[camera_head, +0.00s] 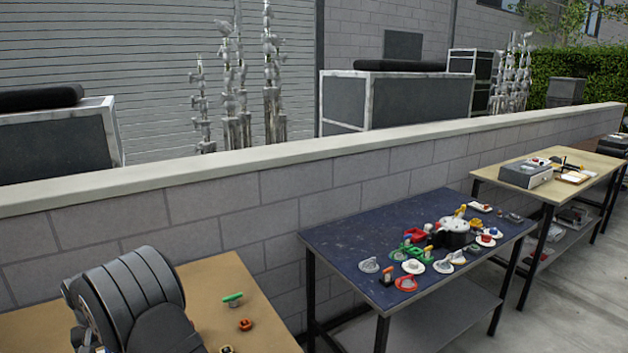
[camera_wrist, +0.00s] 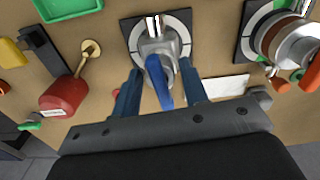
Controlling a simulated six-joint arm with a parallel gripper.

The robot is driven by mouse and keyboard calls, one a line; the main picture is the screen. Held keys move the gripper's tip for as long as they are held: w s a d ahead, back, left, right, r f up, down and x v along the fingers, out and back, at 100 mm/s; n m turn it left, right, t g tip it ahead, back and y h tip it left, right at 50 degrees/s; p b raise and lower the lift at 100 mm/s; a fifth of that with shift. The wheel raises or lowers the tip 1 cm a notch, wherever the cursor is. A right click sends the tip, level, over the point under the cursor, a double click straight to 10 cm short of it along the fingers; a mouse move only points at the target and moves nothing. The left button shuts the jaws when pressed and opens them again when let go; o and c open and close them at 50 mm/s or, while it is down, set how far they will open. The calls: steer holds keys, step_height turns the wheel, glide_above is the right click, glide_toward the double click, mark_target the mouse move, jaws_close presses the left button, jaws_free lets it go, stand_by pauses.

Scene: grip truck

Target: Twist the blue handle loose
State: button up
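The blue handle (camera_wrist: 158,82) shows in the wrist view, on a grey metal fitting (camera_wrist: 155,45). The fitting sits on a dark square plate with a pale ring (camera_wrist: 135,38) on the tan board. My gripper (camera_wrist: 160,70) is open, with one blue finger on each side of the handle. Gaps show between the handle and both fingers. The handle points toward the gripper's palm. I cannot make out the blue handle or my gripper in the head view.
In the wrist view, a red container (camera_wrist: 66,96) lies left and a large ringed fitting (camera_wrist: 285,42) stands close on the right. A green tray (camera_wrist: 68,8) is at upper left, and a white card (camera_wrist: 226,87) lies right of my gripper. A dark blue table (camera_head: 345,232) stands farther off.

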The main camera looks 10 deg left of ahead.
steer(key=shift+c, duration=0.2)
steer(key=c, duration=0.7)
steer(key=shift+o, duration=0.2)
steer(key=shift+n, duration=2.3)
steer(key=n, duration=0.4)
steer(key=shift+n, duration=6)
steer(key=o, duration=0.6)
